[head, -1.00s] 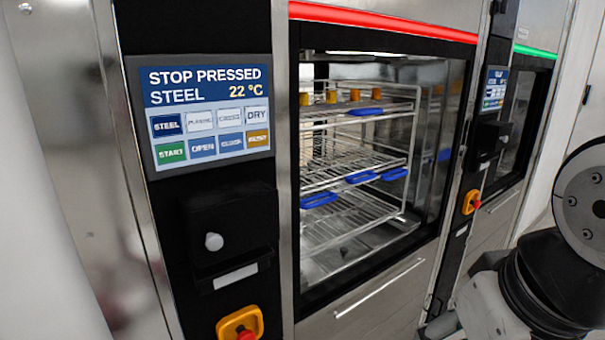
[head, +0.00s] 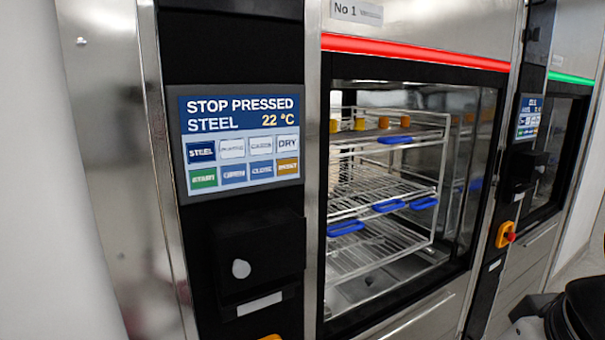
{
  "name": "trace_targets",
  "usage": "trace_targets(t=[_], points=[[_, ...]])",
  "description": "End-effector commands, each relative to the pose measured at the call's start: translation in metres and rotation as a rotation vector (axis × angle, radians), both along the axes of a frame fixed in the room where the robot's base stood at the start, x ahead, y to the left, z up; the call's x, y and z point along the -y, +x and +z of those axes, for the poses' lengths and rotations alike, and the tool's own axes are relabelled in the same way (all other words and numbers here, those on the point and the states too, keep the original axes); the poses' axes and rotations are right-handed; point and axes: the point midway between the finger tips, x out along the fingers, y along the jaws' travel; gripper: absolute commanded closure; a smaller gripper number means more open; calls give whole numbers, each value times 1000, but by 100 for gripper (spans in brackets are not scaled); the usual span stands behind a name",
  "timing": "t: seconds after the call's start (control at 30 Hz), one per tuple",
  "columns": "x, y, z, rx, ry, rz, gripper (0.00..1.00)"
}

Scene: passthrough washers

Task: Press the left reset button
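The left washer's touch panel (head: 240,143) is at the left of the head view and reads STOP PRESSED, STEEL, 22 °C. Its lower right tile is an orange button (head: 288,168); its label is blurred, and I take it for the left reset button. The tile lies beside blue ones and a green START tile (head: 203,179). A smaller panel (head: 528,118) on the second washer is at the right, too small to read. My gripper is out of view; only dark parts of my arm show at the lower right, well away from the left panel.
A red light bar (head: 415,52) runs above the left washer's glass door, with wire racks (head: 390,190) inside. An orange-and-red stop switch (head: 506,234) sits right of the door. The space before the panel looks clear.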

Motion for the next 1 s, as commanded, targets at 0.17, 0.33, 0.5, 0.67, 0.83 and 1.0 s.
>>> trace_targets(t=[0.17, 0.33, 0.5, 0.67, 0.83, 1.0], points=[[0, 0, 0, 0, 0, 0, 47], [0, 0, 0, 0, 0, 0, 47], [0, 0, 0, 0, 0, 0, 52], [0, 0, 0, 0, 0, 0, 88], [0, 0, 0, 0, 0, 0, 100], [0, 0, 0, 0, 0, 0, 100]])
